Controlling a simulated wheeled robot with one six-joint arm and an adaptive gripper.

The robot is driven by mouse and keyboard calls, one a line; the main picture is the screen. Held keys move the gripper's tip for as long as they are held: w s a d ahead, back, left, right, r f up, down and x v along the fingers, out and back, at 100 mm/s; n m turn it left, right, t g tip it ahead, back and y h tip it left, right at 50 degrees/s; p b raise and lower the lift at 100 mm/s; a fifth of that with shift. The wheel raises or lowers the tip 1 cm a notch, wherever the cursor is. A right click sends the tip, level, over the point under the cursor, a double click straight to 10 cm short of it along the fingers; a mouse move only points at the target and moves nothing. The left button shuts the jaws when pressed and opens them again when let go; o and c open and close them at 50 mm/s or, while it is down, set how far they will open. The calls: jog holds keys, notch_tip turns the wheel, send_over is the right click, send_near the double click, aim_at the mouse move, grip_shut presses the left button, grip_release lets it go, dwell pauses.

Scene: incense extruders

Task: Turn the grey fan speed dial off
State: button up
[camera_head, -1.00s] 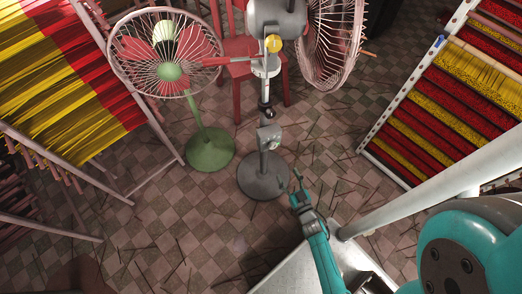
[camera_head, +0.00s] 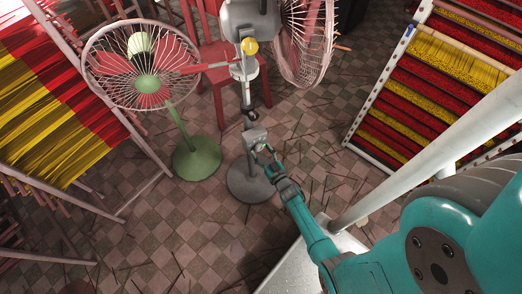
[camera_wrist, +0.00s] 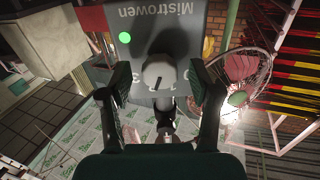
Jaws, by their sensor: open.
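The grey fan has a round grey base (camera_head: 250,182), a post and a control box (camera_head: 256,139). In the wrist view the box face (camera_wrist: 152,22) reads "Mistrowen" and shows a lit green dot (camera_wrist: 125,38). The grey dial (camera_wrist: 158,71) on this face carries a dark pointer mark towards its lower edge. My gripper (camera_wrist: 160,78) is open, with one finger on each side of the dial and visible gaps between. In the head view my gripper (camera_head: 267,157) is right at the box's lower front; the dial cannot be made out there.
A green-based fan (camera_head: 196,158) stands to the left of the grey one, with a red chair (camera_head: 212,85) behind. Racks of red and yellow incense (camera_head: 432,80) stand at both sides. Tiled floor with scattered sticks lies between.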

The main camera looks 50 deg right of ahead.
jog(key=shift+w+d, duration=0.1)
jog(key=shift+w, duration=0.3)
jog(key=c, duration=1.1)
jog(key=shift+c, duration=0.2)
